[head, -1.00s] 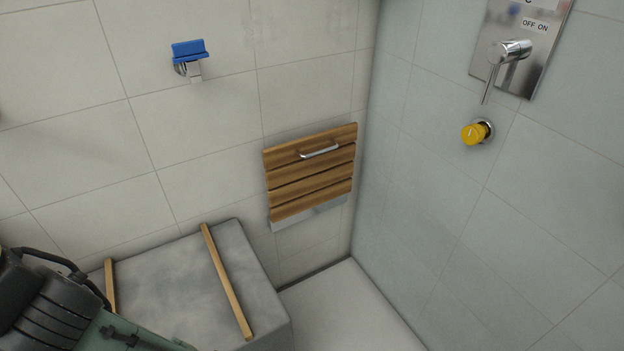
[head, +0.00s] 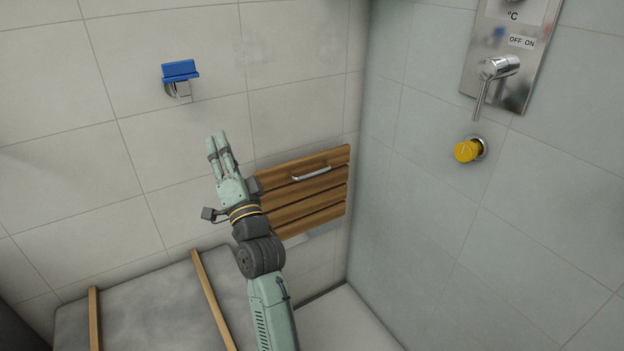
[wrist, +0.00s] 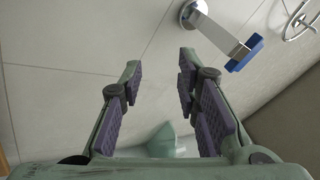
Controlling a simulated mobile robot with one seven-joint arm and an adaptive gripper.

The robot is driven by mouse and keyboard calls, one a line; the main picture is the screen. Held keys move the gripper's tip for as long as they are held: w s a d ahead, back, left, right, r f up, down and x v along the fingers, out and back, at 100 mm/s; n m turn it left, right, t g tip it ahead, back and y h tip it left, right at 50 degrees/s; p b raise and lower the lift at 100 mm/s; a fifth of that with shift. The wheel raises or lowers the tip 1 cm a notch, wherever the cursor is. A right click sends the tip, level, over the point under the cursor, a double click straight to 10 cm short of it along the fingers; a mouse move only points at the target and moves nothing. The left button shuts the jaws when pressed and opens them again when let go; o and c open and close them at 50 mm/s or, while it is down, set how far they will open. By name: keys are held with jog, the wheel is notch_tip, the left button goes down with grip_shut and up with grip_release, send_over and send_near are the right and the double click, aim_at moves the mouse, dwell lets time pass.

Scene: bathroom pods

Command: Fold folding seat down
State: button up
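The folding seat (head: 318,199) is a panel of brown wooden slats on the tiled wall near the corner. It is folded up flat against the wall, with a chrome handle (head: 312,173) near its top edge. My arm hides part of the seat's left side in the head view. My gripper (head: 216,140) is up and left of the seat, fingers pointing upward, apart from the handle. In the wrist view my gripper (wrist: 160,62) is open, with an empty gap between its fingers.
A chrome fitting with a blue part (head: 180,70) is on the wall above my gripper; its blue part (wrist: 245,52) also shows in the wrist view. A grey block (head: 145,300) with wooden strips stands below. A yellow knob (head: 467,151) and shower lever (head: 498,68) are on the right wall.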

jog(key=w+d+f+m+h, duration=0.5)
jog(key=d+f+m, duration=0.1)
jog(key=d+f, duration=0.6)
jog(key=m+g+h, duration=0.2)
jog(key=m+h, duration=0.1)
jog(key=m, duration=0.1)
send_near(312, 173)
jog(key=w, duration=0.3)
jog(key=w+p, duration=0.1)
jog(key=w, duration=0.2)
jog(key=w+a, duration=0.1)
jog(key=w, duration=0.3)
jog(key=shift+r, duration=0.35)
jog(key=shift+c, duration=0.5)
grip_shut()
